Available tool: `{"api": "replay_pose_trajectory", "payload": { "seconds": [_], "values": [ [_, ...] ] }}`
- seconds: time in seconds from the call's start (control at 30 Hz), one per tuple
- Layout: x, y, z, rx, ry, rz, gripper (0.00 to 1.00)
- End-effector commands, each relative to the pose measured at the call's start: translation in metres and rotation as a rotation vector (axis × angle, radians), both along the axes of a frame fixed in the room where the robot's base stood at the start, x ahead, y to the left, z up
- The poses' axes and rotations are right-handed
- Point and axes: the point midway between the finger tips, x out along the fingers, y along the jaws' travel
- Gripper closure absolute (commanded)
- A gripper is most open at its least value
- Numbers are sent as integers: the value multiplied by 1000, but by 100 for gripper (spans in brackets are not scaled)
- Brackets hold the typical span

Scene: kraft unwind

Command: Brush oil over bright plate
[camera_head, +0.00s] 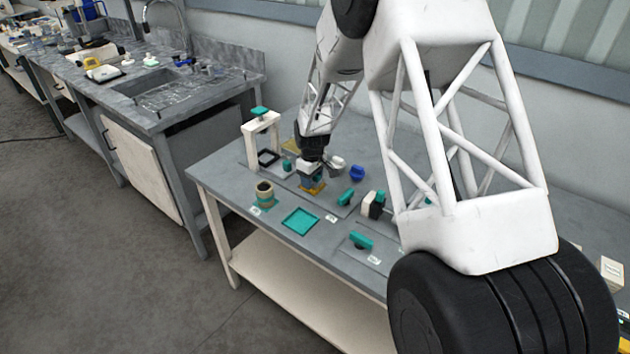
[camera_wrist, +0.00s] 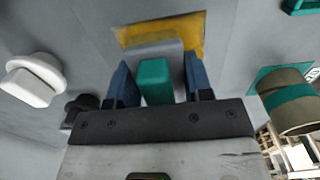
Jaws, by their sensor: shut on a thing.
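The bright yellow plate (camera_head: 314,190) lies flat on the grey bench below my gripper (camera_head: 312,176); it also shows in the wrist view (camera_wrist: 190,32). My gripper's blue fingers (camera_wrist: 156,84) are shut on a tool with a teal grip (camera_wrist: 153,80) and a grey body (camera_wrist: 150,52), seemingly the brush. The tool is over or on the plate; I cannot tell whether it touches. Its lower end and any bristles are hidden. A beige round pot with a teal band (camera_head: 264,192) stands on a teal mat to the left; it shows in the wrist view (camera_wrist: 292,100). Oil is not discernible.
A flat teal tray (camera_head: 300,221) lies in front. A white frame with a teal top (camera_head: 260,140) stands at the back left. A blue piece (camera_head: 357,172), a white-and-black block (camera_head: 374,204) and teal pieces (camera_head: 361,240) lie right. Bare bench separates them.

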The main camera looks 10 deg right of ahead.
Motion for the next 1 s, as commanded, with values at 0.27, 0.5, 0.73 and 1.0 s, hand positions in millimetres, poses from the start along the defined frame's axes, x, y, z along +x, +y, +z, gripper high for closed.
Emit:
{"api": "replay_pose_trajectory", "payload": {
  "seconds": [0.27,0.5,0.73,1.0],
  "values": [
    [4,4,0,0,0,1,72],
    [4,4,1,0,0,0,72],
    [8,8,0,0,0,1,72],
    [17,17,-1,0,0,1,72]
  ]
}}
